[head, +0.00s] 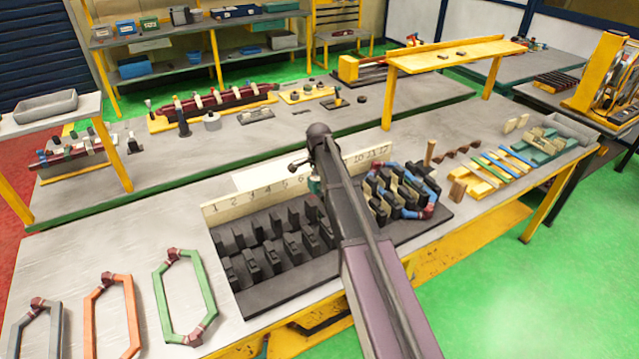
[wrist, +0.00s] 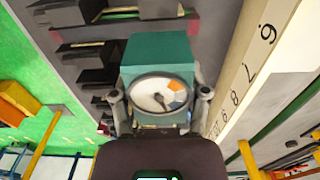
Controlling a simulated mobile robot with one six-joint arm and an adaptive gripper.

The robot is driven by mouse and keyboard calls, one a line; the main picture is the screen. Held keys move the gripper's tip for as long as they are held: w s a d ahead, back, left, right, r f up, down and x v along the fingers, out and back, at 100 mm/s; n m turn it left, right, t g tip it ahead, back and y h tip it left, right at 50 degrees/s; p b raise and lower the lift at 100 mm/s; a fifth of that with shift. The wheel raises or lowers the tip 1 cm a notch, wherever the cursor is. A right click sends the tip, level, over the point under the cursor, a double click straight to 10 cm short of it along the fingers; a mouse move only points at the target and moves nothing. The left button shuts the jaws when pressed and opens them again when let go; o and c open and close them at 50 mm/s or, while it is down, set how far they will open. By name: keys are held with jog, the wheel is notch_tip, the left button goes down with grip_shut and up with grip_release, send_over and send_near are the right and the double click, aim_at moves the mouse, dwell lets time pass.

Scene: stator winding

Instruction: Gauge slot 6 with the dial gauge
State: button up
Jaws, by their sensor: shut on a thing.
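My gripper (wrist: 160,97) is shut on the dial gauge (wrist: 158,58), a teal block with a round white dial, grey and orange sectors and a dark needle. In the head view only a sliver of the gauge (head: 313,187) shows beside my arm, just right of the number 6 on the cream number strip (head: 250,202). The dark slotted stator block (head: 290,272) lies in front of the strip. It also shows under the gauge in the wrist view (wrist: 85,28). My arm hides the middle slots. I cannot tell whether the gauge touches slot 6.
Blue and tan coils (head: 405,190) fill slots at the block's right. Grey (head: 41,330), orange (head: 102,300) and green (head: 181,290) coil frames lie at the left. A wooden post (head: 430,152) and yellow rack (head: 485,185) stand to the right.

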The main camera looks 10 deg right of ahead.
aim_at(319, 193)
jog(key=shift+f+b, duration=2.2)
jog(key=shift+f, duration=0.15)
jog(key=shift+f, duration=0.25)
jog(key=o, duration=1.2)
jog(key=shift+r, duration=0.2)
